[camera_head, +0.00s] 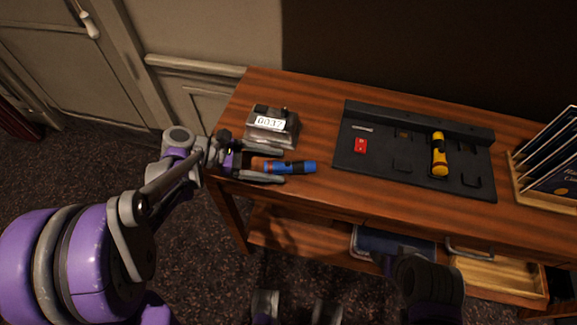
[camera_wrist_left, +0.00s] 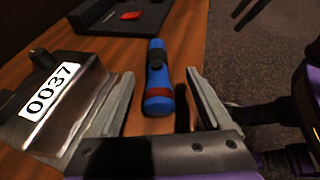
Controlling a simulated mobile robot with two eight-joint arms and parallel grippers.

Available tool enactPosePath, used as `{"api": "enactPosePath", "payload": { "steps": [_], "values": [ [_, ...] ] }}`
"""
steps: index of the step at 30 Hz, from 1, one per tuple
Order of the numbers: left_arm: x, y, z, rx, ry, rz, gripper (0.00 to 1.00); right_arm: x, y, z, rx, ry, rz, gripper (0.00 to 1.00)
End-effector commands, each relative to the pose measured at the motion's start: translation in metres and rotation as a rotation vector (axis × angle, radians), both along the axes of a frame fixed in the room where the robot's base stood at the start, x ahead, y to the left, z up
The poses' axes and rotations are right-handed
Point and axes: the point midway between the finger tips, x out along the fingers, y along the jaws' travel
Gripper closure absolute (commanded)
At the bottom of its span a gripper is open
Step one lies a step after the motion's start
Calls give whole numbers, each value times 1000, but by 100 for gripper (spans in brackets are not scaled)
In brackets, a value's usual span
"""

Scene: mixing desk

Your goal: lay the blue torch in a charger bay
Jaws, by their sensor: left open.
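The blue torch (camera_head: 297,167) lies on the wooden desk, with a dark band and a reddish-orange band. It also shows in the left wrist view (camera_wrist_left: 158,78). My left gripper (camera_head: 283,165) is open, with one finger on each side of the torch's near end; gaps show between torch and fingers in the wrist view. The black charger (camera_head: 378,172) lies to the right. A yellow torch (camera_head: 439,155) lies in its right part; a red piece (camera_head: 360,146) sits at its left. Other bays between and beside them look empty.
A metal box (camera_head: 272,137) labelled 0037 stands close beside the left gripper's far finger. A wooden rack with upright folders (camera_head: 550,165) is at the right end. Bare desk lies between torch and charger. An open drawer (camera_head: 500,278) and a blue item (camera_head: 392,243) are below the desktop.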

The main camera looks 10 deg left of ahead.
Motion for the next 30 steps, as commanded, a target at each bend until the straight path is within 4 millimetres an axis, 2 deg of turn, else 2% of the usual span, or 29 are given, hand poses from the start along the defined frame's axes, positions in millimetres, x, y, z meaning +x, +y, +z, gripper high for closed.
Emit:
{"api": "enactPosePath", "payload": {
  "steps": [8, 17, 30],
  "values": [
    [13, -34, -18, 0, -1, -3, 18, 0, 0, -3, 0, 1, -1, 23],
    [14, -37, -19, 1, -1, 0, 18, 0, 0, -3, 1, 1, 0, 23],
    [14, -37, -19, 1, -1, 0, 97, 0, 0, -3, 1, 1, 0, 23]
  ]
}}
